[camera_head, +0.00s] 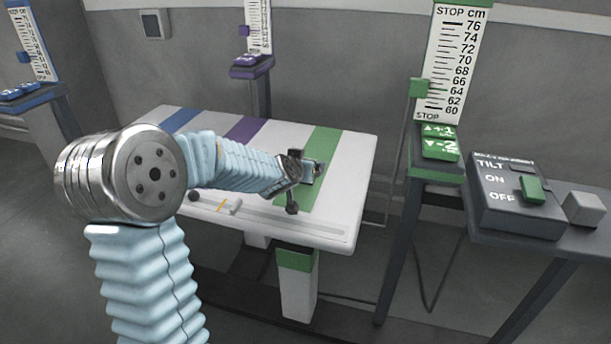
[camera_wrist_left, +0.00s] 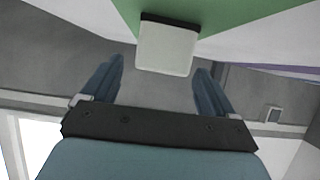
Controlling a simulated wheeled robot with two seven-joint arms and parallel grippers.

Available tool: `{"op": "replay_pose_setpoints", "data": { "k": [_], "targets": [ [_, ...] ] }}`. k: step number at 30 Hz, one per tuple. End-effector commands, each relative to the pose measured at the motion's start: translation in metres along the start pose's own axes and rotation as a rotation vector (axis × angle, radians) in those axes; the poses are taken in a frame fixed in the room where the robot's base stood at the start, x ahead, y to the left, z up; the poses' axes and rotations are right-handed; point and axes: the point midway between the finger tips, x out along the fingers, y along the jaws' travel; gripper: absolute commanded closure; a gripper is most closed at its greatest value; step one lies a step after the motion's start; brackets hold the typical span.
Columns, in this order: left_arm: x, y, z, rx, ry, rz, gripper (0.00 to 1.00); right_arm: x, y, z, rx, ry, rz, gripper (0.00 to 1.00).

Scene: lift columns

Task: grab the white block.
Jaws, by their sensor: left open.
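In the left wrist view a white block (camera_wrist_left: 167,47) with rounded corners and a dark strip along its upper edge shows against the green stripe of the table. My left gripper (camera_wrist_left: 160,70) is open. Its two blue fingers stand apart at the left and right of the block's lower part, and I see no contact. In the head view my left gripper (camera_head: 314,171) is over the green stripe (camera_head: 322,146) of the white table (camera_head: 350,170); the arm and gripper hide most of what is there. My right gripper is not in view.
A pale grey block (camera_head: 585,209) sits at the right on a dark stand beside the tilt switch box (camera_head: 515,195). Scale columns stand behind, one with green buttons (camera_head: 440,142). A small pale bar (camera_head: 230,206) lies near the table's front edge.

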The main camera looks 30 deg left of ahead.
Motion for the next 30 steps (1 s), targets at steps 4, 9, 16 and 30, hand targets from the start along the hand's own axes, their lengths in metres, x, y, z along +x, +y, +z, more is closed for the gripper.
{"op": "replay_pose_setpoints", "data": {
  "k": [4,9,16,30],
  "targets": [
    [0.021,0.0,0.002,0.0,-0.001,0.001,0.12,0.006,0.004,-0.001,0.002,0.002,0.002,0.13],
    [0.025,0.0,0.0,-0.001,0.001,0.001,0.12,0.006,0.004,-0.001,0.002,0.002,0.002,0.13],
    [0.025,0.0,0.001,-0.001,0.0,0.002,0.31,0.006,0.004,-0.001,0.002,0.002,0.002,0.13],
    [0.025,0.0,0.001,0.0,0.0,0.002,1.0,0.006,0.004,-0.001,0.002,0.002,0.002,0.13]
  ]
}}
